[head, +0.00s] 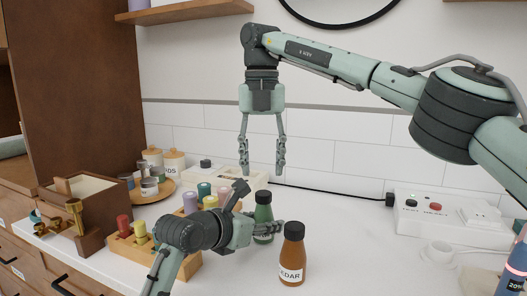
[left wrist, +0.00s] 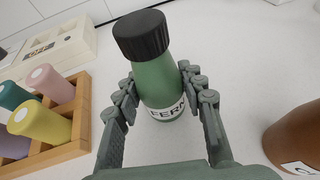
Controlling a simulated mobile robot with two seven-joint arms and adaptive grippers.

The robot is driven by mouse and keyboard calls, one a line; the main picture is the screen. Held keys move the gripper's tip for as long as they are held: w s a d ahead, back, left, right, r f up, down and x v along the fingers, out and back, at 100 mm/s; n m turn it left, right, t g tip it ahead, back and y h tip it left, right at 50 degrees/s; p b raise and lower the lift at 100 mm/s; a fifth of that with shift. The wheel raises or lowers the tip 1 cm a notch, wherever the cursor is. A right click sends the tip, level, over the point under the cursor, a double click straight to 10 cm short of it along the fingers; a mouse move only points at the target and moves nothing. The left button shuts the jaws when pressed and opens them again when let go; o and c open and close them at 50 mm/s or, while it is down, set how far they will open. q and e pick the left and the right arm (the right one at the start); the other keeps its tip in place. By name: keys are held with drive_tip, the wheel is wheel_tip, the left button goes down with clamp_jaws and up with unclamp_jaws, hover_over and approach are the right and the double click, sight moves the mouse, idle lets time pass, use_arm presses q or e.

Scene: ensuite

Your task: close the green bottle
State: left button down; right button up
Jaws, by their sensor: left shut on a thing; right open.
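The green bottle (head: 264,213) stands upright on the white counter, with a black cap (head: 263,196) on its top. In the left wrist view the bottle (left wrist: 158,80) carries a white label reading "FERN", and its black cap (left wrist: 141,34) sits on the neck. I cannot tell how tight the cap is. My left gripper (head: 262,210) is shut on the bottle's body, with one finger on each side. My right gripper (head: 263,169) is open and empty, pointing down just above the cap, apart from it.
A brown bottle (head: 292,258) with a black cap stands close to the right of the green one. A wooden rack (head: 187,263) with coloured pegs is at the left. A white switch box (head: 452,219) is at the right. The counter between is mostly clear.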

sight(264, 193)
drive_tip(key=n, duration=0.7)
drive_tip(key=shift+r+n, duration=0.3)
drive_tip(key=n, duration=0.7)
drive_tip(key=shift+r, duration=0.25)
drive_tip(key=n, duration=0.6)
drive_tip(key=shift+r+n, duration=0.25)
drive_tip(key=shift+n, duration=0.15)
drive_tip(key=n, duration=0.5)
drive_tip(key=shift+w+d+r+n, duration=0.1)
drive_tip(key=shift+r+n, duration=0.1)
drive_tip(key=shift+n, duration=0.1)
drive_tip(key=shift+f, duration=4)
